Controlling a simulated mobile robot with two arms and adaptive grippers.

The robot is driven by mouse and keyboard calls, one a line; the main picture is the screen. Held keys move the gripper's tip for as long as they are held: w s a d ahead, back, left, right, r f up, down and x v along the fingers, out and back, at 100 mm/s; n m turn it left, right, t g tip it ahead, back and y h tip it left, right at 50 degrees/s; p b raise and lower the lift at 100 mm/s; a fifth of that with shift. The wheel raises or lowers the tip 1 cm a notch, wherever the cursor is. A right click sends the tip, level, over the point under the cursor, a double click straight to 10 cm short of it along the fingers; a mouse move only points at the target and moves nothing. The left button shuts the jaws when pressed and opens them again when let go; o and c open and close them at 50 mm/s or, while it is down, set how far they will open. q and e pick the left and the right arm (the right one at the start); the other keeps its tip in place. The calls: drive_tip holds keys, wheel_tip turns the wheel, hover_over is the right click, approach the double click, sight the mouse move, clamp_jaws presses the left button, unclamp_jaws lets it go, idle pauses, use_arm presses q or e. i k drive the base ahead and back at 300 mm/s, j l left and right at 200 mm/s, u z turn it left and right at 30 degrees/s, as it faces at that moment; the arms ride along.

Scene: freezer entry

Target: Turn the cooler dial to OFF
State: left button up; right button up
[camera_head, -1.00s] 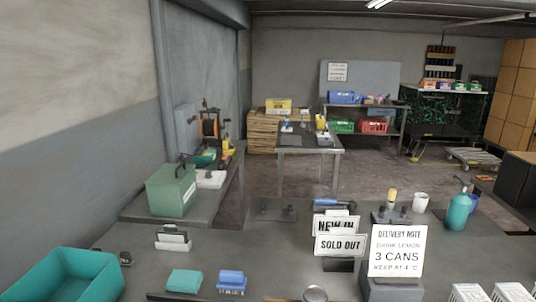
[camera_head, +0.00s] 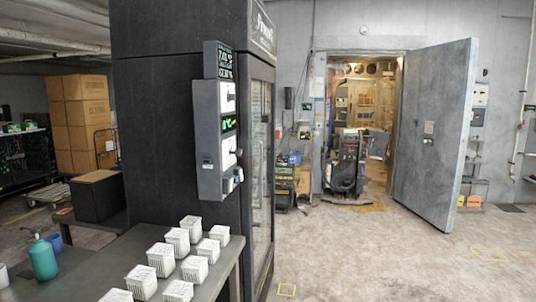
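A grey control box (camera_head: 211,135) is mounted on the side of a tall dark cooler (camera_head: 160,110) left of centre. Its narrow front carries a green lit display (camera_head: 229,123), white plates and a dark knob-like part (camera_head: 237,153) that may be the dial. The dial's setting is too small to read. A small dark sign with green lettering (camera_head: 224,62) sits at the top of the box. Neither of my grippers shows in the head view.
A table (camera_head: 225,262) with several white ribbed tubs (camera_head: 178,242) stands in front of the cooler. A teal bottle (camera_head: 42,258) and black box (camera_head: 96,195) are at left. An open freezer door (camera_head: 435,140) stands at right. The floor at right is mostly clear.

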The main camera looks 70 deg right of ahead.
sight(238, 152)
drive_tip(key=z, duration=2.05)
drive_tip(key=i+l+u, duration=0.2)
drive_tip(key=i, duration=0.2)
